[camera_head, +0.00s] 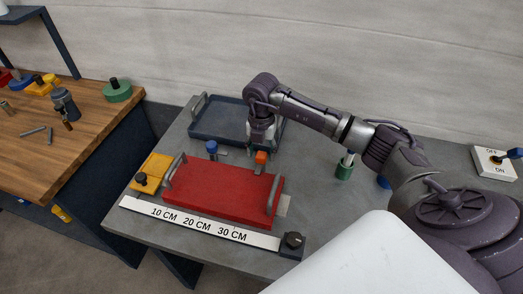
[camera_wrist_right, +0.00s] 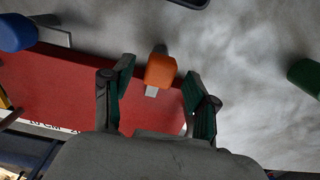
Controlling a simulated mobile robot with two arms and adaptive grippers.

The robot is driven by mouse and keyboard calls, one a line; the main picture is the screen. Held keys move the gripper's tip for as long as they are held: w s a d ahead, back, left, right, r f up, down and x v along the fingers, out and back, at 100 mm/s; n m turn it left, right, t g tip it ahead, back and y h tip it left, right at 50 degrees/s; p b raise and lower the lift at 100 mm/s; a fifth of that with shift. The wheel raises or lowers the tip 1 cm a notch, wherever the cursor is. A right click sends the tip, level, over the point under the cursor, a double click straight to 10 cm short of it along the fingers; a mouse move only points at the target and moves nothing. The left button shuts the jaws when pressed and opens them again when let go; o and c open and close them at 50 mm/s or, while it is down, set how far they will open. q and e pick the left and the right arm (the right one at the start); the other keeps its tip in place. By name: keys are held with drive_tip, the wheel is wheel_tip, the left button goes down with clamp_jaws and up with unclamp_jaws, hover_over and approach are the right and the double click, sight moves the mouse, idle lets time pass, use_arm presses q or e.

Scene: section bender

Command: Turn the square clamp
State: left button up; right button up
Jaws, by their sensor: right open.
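The square clamp appears to be the orange block-shaped head (camera_head: 261,157) at the back edge of the red plate (camera_head: 218,185) on the grey table. In the right wrist view the orange head (camera_wrist_right: 160,72) sits on a light grey bar and lies between my two dark green-padded fingers. My right gripper (camera_head: 260,144) points down, just above and behind the orange head. It is open, with a gap on each side of the head, and holds nothing. My left gripper is not in view.
A blue round-headed clamp (camera_head: 211,147) stands left of the orange one. A dark blue tray (camera_head: 203,125) lies behind. A ruler (camera_head: 196,222) runs along the front, with a dark knob (camera_head: 293,240) at its end. A green-based item (camera_head: 344,170) stands right. A switch box (camera_head: 494,162) is far right.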

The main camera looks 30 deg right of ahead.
drive_tip(key=shift+f, duration=0.55)
clamp_jaws()
